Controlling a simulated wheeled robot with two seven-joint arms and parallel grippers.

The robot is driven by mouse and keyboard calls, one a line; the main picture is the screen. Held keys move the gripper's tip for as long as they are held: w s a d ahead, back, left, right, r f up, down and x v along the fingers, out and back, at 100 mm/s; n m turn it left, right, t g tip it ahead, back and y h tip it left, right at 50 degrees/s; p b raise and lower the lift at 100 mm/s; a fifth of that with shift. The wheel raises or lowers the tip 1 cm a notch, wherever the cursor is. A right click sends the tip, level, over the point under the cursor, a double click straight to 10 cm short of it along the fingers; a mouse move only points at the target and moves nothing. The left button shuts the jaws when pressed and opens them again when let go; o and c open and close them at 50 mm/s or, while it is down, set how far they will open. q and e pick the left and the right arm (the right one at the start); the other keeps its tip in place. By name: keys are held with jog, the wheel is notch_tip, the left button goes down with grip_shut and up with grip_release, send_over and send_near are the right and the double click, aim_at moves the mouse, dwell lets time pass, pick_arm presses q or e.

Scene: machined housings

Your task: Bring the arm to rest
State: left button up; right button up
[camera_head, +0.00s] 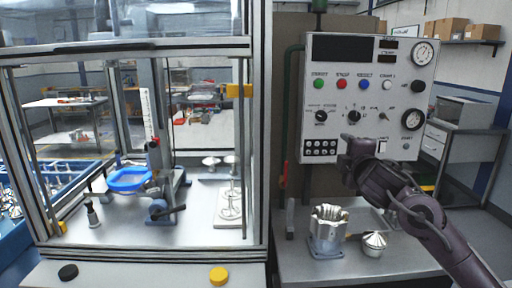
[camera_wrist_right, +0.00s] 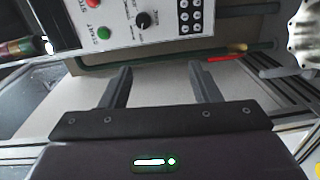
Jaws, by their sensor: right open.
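My right arm comes in from the lower right in the head view, and its dark gripper (camera_head: 356,148) is raised in front of the lower part of the control panel (camera_head: 342,72). In the right wrist view the two fingers of the right gripper (camera_wrist_right: 165,84) stand wide apart with nothing between them. The panel shows beyond the fingers, upside down, in the wrist view (camera_wrist_right: 140,22). My left gripper is in neither view.
A silver machined housing (camera_head: 327,232) and a small domed metal part (camera_head: 374,243) stand on the metal bench (camera_head: 300,268) below the right arm. A framed glass enclosure (camera_head: 256,150) with fixtures stands at left. A green pipe (camera_head: 286,110) runs beside the panel.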

jog(key=s+a+f+m+g, duration=0.3)
jog(key=s+f, duration=0.2)
jog(key=f, duration=0.6)
jog(key=s+a+f+m+g, duration=0.25)
jog(key=s+f, duration=0.35)
jog(key=f, duration=0.5)
jog(key=s+d+f+m+g, duration=0.1)
jog(key=s+f+m+g, duration=0.35)
jog(key=s+f, duration=0.65)
jog(key=s+d+f+m+g, duration=0.2)
jog(key=s+f+m+g, duration=0.3)
jog(key=s, duration=1.2)
notch_tip(320, 180, down, 27)
jog(key=s, duration=0.1)
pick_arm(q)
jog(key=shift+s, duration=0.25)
pick_arm(e)
jog(key=s+d+f+g, duration=0.1)
jog(key=s+d+f, duration=0.2)
jog(key=s+f, duration=1.7)
jog(key=shift+s+f+m+h, duration=0.2)
jog(key=shift+s+m+h, duration=0.1)
